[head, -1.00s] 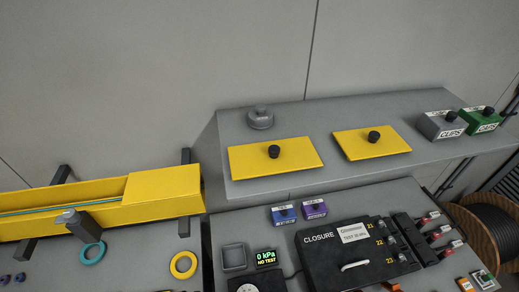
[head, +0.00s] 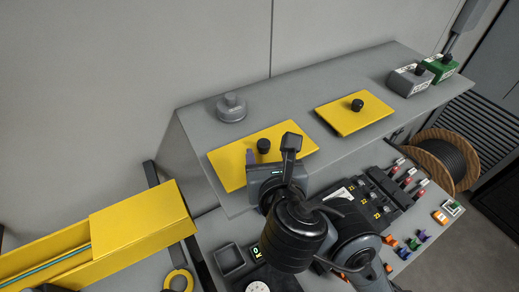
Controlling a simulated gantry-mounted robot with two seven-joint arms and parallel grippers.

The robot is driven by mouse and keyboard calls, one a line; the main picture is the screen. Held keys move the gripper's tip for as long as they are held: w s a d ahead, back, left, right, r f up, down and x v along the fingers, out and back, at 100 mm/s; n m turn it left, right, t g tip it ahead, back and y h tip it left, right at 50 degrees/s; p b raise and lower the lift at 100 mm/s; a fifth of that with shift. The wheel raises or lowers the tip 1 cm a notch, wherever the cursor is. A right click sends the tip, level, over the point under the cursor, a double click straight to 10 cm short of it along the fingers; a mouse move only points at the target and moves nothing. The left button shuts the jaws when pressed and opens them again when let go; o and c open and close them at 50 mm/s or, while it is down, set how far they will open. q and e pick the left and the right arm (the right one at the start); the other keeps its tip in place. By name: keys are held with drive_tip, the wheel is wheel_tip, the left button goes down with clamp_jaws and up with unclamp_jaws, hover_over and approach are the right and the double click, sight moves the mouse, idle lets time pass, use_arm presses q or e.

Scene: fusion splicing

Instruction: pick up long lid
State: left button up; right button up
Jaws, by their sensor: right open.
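The long lid (head: 232,164) is the longer of two yellow plates on the grey sloped shelf. It lies flat with a black knob (head: 263,146) standing up from it. My right gripper (head: 272,152) is open in the head view, over the lid's near right part. In the picture the knob shows between its fingers, but I cannot tell their height or whether they touch it. The gripper and arm hide the lid's near edge in part. My left gripper is not in view.
A shorter yellow lid (head: 350,114) with a black knob lies to the right on the shelf (head: 310,88). A grey round weight (head: 231,107) stands behind the long lid. A yellow trough (head: 140,222) is at left. My right arm covers much of the lower bench.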

sight(264, 142)
drive_tip(key=shift+f+b+x, duration=0.15)
drive_tip(key=shift+b+x, duration=0.15)
drive_tip(key=shift+x, duration=1.65)
drive_tip(key=shift+f+b+x, duration=0.1)
drive_tip(key=shift+b+x, duration=0.2)
drive_tip(key=shift+x, duration=1.7)
drive_tip(key=shift+s+d, duration=0.1)
drive_tip(key=c, duration=1.1)
drive_tip(key=shift+r, duration=0.1)
drive_tip(key=shift+c, duration=0.2)
